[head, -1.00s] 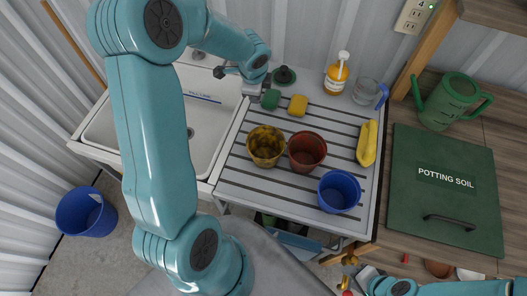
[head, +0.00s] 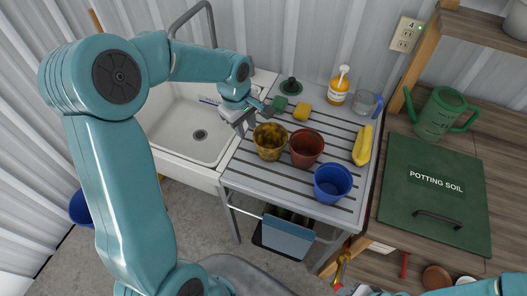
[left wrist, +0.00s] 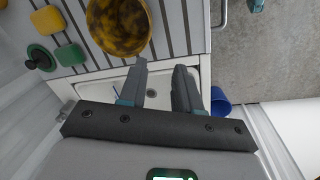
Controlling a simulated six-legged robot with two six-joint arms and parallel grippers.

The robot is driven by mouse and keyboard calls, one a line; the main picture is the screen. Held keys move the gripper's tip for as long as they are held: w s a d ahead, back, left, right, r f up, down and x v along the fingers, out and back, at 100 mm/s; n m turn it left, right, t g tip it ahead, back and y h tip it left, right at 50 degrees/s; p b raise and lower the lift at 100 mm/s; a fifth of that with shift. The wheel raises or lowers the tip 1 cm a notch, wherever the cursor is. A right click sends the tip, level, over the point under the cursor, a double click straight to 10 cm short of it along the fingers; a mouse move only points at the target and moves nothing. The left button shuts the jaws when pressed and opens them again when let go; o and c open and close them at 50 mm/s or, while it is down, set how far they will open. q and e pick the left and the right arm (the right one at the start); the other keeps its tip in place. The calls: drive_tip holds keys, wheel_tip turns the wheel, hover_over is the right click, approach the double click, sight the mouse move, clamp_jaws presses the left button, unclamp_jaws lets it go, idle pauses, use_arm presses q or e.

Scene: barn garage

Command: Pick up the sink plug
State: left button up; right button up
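The sink plug (head: 291,86), a green disc with a dark knob, lies at the back left of the ridged drainboard (head: 345,214). It also shows at the left edge of the left wrist view (left wrist: 40,58). My left gripper (head: 252,114) is above the sink's right edge, in front and left of the plug and apart from it. In the left wrist view its two fingers (left wrist: 160,66) are spread with nothing between them. My right arm shows at the bottom right; its gripper (head: 364,291) is mostly cut off.
A green sponge (head: 279,104) and yellow sponge (head: 301,112) lie close to the plug. A mottled yellow pot (head: 270,142) stands just right of my left gripper. Red (head: 306,148) and blue (head: 333,183) pots stand further right. The white sink (head: 180,135) has a tall faucet (head: 212,22) behind.

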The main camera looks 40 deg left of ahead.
use_arm(q)
drive_tip(key=b, duration=0.1)
approach(260, 153)
drive_tip(key=f+b, duration=0.2)
drive_tip(key=f, duration=0.1)
drive_tip(key=f+b, duration=0.1)
drive_tip(key=shift+w+a+f, duration=0.15)
drive_tip(key=shift+w+f, duration=0.05)
drive_tip(key=shift+w, duration=0.15)
drive_tip(key=f, duration=0.1)
drive_tip(key=f+b, duration=0.1)
drive_tip(key=f, duration=0.1)
drive_tip(key=f+b, duration=0.1)
drive_tip(key=shift+w+d+f, duration=0.2)
drive_tip(key=shift+w+d, duration=0.05)
drive_tip(key=shift+w+f, duration=0.2)
drive_tip(key=shift+w, duration=0.1)
drive_tip(key=shift+s, duration=0.15)
drive_tip(key=shift+s+r, duration=0.15)
drive_tip(key=c, duration=0.5)
clamp_jaws()
